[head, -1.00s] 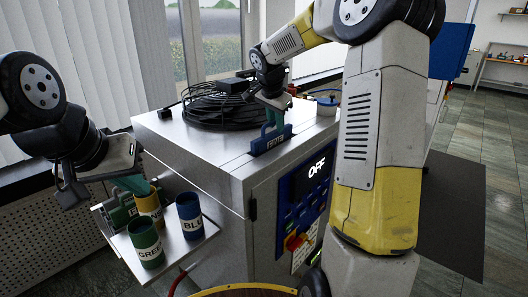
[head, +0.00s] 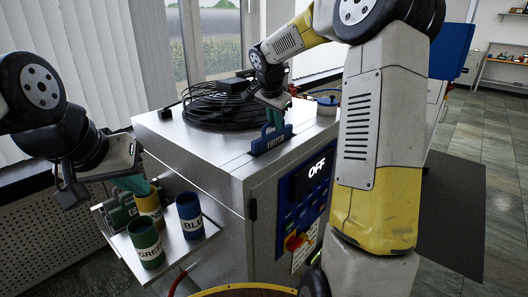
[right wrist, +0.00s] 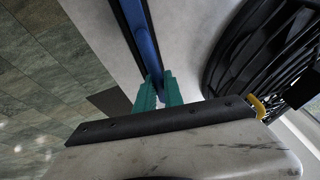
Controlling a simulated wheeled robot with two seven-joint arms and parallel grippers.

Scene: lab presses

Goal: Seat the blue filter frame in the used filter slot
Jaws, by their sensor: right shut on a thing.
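The blue filter frame (head: 270,143) has a handle and a dark label on its face. It stands upright at the top of the metal cabinet (head: 208,165), near its front edge. My right gripper (head: 275,112) is shut on its handle from above. In the right wrist view the teal fingers (right wrist: 158,92) close around the blue bar (right wrist: 147,45), with a dark strip alongside it. The frame hides most of the slot, so its depth cannot be told. My left gripper (head: 138,184) is low at the left, beside a green frame (head: 120,211); its jaw opening is unclear.
A small shelf (head: 172,250) on the cabinet's left side holds green (head: 146,245), yellow (head: 150,208) and blue (head: 190,218) cups. The control panel (head: 300,205) reads OFF. The cabinet top's left front is clear.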

